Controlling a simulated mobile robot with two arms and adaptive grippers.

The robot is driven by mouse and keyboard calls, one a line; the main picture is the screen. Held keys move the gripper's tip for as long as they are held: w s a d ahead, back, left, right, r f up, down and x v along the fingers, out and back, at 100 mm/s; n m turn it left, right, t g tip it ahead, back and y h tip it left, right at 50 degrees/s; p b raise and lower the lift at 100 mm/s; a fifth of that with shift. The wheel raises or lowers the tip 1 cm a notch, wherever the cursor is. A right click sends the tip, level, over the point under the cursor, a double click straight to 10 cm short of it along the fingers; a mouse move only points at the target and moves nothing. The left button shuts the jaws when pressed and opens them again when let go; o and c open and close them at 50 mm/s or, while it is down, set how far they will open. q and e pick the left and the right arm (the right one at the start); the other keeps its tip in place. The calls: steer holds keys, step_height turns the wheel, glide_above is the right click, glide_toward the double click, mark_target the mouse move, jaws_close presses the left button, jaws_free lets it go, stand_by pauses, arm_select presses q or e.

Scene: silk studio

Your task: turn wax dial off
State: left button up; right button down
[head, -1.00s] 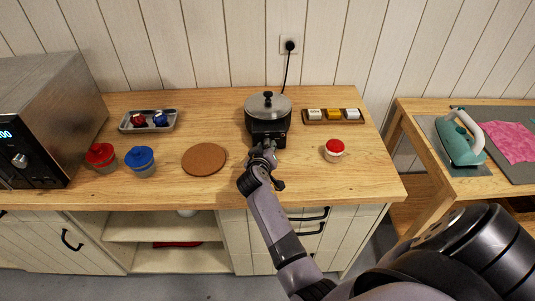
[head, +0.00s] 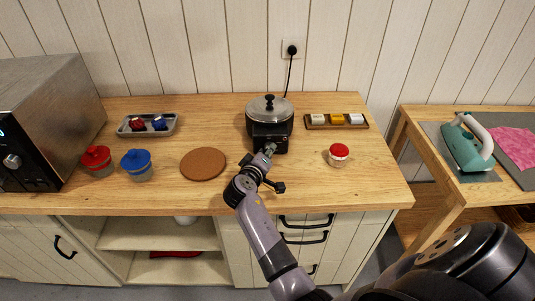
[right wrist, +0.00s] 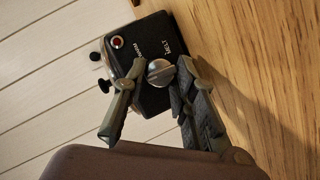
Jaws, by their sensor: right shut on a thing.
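The black wax heater (head: 268,141) stands at the back of the wooden counter with a lidded grey pot (head: 270,110) on top. In the right wrist view, the heater's front panel (right wrist: 150,98) carries a round silver dial (right wrist: 159,73) with a raised ridge, and a red lamp (right wrist: 117,42). My right gripper (head: 268,153) is at the heater's front. In the right wrist view, its two fingers (right wrist: 160,66) sit on either side of the dial and are shut on it. The dial's pointer mark is hard to read. My left gripper is out of view.
A red-lidded jar (head: 339,155) stands right of the heater, with a block tray (head: 316,127) behind it. A cork mat (head: 203,163), blue-lidded jar (head: 137,163), red-lidded jar (head: 97,160) and metal tray (head: 129,131) lie left. A teal iron (head: 466,148) stands on the side table.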

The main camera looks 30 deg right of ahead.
steer(key=shift+r, duration=0.1)
steer(key=c, duration=1.3)
jaws_free()
